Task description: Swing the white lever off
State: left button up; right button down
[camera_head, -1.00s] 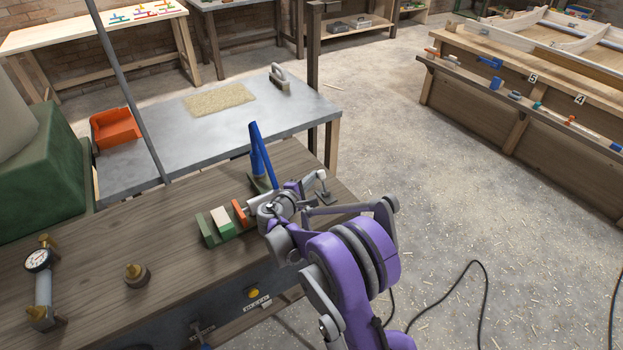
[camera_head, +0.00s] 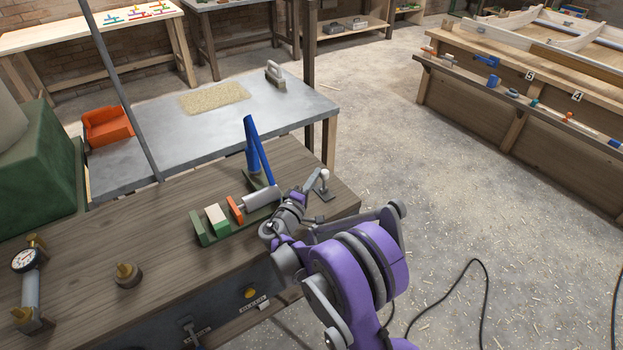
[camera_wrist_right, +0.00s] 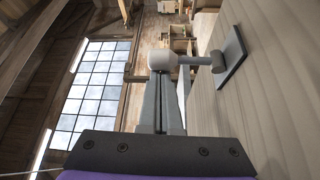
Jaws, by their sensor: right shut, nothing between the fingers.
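The white lever (camera_head: 324,176) has a pale round knob on a short grey stem. It stands on a dark plate near the far right corner of the wooden bench. In the right wrist view its white knob (camera_wrist_right: 162,60) is just past my fingertips, with the stem running right to the plate. My right gripper (camera_head: 311,184) is shut and empty, just left of the lever. In the right wrist view its fingers (camera_wrist_right: 160,88) lie together, pointing at the knob. I cannot tell whether they touch it. My left gripper is not in view.
A clamp fixture with a blue handle (camera_head: 257,152) and a grey cylinder (camera_head: 262,198) stands left of my gripper. A brass fitting (camera_head: 127,275) and a gauge (camera_head: 25,259) are on the bench's left. The floor (camera_head: 450,230) to the right is mostly clear.

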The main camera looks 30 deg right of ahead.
jog(key=m, duration=0.1)
jog(key=s+m+h+b, duration=0.1)
jog(key=shift+s+d+f+m, duration=0.1)
jog(key=shift+s+m, duration=0.2)
jog(key=shift+m, duration=0.1)
pick_arm(q)
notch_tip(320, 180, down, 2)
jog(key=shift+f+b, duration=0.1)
jog(key=shift+b, duration=0.2)
pick_arm(e)
jog(key=shift+s, duration=0.35)
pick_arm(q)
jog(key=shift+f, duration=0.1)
